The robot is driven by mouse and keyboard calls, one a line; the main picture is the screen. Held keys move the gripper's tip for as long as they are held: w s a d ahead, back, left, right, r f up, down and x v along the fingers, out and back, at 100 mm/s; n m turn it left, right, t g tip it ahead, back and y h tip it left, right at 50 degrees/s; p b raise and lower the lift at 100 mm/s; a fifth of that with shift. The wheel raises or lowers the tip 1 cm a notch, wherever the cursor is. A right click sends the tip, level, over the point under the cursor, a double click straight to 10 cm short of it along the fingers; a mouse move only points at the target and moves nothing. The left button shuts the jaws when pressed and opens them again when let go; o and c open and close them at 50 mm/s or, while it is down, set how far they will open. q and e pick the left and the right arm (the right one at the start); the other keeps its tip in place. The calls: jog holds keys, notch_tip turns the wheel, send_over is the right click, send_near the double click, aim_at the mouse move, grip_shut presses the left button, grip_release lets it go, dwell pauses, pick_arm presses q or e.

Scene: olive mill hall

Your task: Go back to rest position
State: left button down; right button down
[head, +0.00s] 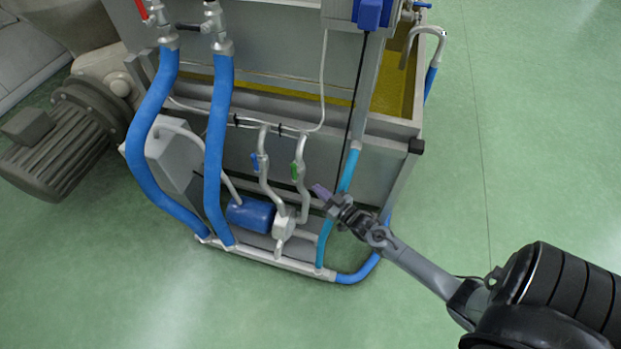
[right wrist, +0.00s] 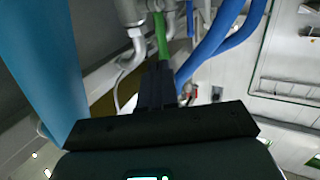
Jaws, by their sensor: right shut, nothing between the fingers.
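My right gripper (head: 322,192) reaches in from the lower right, in front of the steel tank's pipework. It is shut and empty. Its fingers (right wrist: 157,88) also show shut in the right wrist view, with a green valve handle (right wrist: 161,36) just beyond their tips. In the head view the green valve handle (head: 297,171) is a little up and left of the fingertips. I cannot tell whether they touch. A blue valve handle (head: 255,163) is on the pipe to its left. My left gripper is in neither view.
A light blue hose (head: 349,171) runs close beside the right gripper and looms large in the wrist view (right wrist: 45,62). Two thick blue hoses (head: 217,145) stand left of the valves. A blue pump motor (head: 250,214) sits below. Green floor (head: 535,120) is open at right.

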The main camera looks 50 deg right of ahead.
jog(key=s+a+r+p, duration=0.2)
jog(key=s+r+p, duration=0.1)
jog(key=s+p, duration=0.3)
jog(key=a+r+g+y+p, duration=0.2)
jog(key=a+r+g+p, duration=0.2)
jog(key=a+r+p, duration=0.95)
jog(key=s+a+r+n+g+b, duration=0.2)
jog(key=s+a+r+g+b, duration=0.3)
jog(key=a+r, duration=0.45)
jog(key=s+d+r+g+p, duration=0.1)
jog(key=s+d+g, duration=0.1)
jog(key=s+g, duration=0.5)
notch_tip(320, 180, up, 38)
jog(key=s+t+p, duration=0.2)
jog(key=p, duration=3.6)
jog(key=shift+d+n, duration=0.15)
jog(key=shift+n, duration=0.25)
